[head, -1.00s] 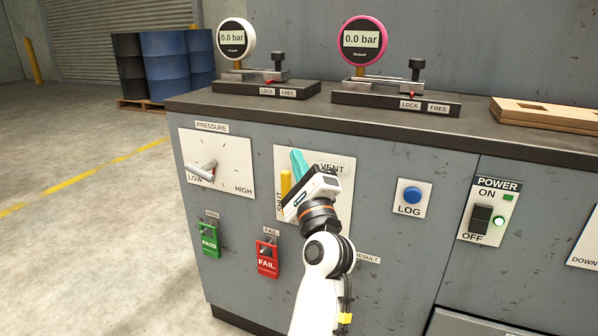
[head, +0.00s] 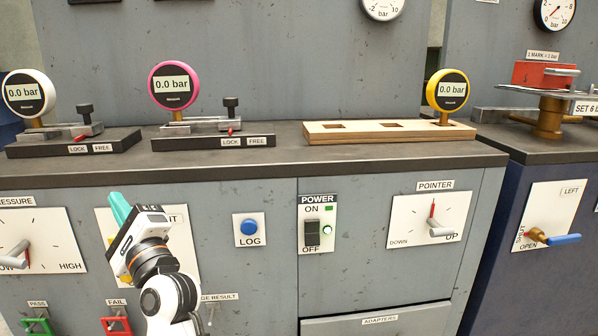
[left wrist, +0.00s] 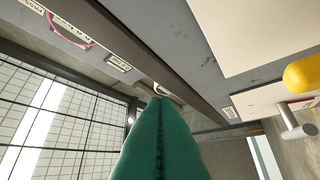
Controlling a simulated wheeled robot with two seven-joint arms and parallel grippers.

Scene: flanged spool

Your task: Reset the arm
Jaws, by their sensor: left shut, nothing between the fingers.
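My left gripper (head: 117,207) is in front of the cabinet's vent panel (head: 185,240), with its teal fingers pointing up. It hides much of that panel. In the left wrist view the teal fingers (left wrist: 158,105) are pressed together with nothing between them. A yellow handle (left wrist: 304,73) and a grey lever (left wrist: 296,122) stand apart from the fingers at the right of that view. My right gripper is in neither view.
White (head: 28,93) and pink (head: 175,85) gauges reading 0.0 bar stand on clamp bases on the worktop. A yellow gauge (head: 446,90) stands at a wooden rack (head: 350,131). A LOG button (head: 249,227), power switch (head: 312,233) and pointer lever (head: 440,231) are on the cabinet front.

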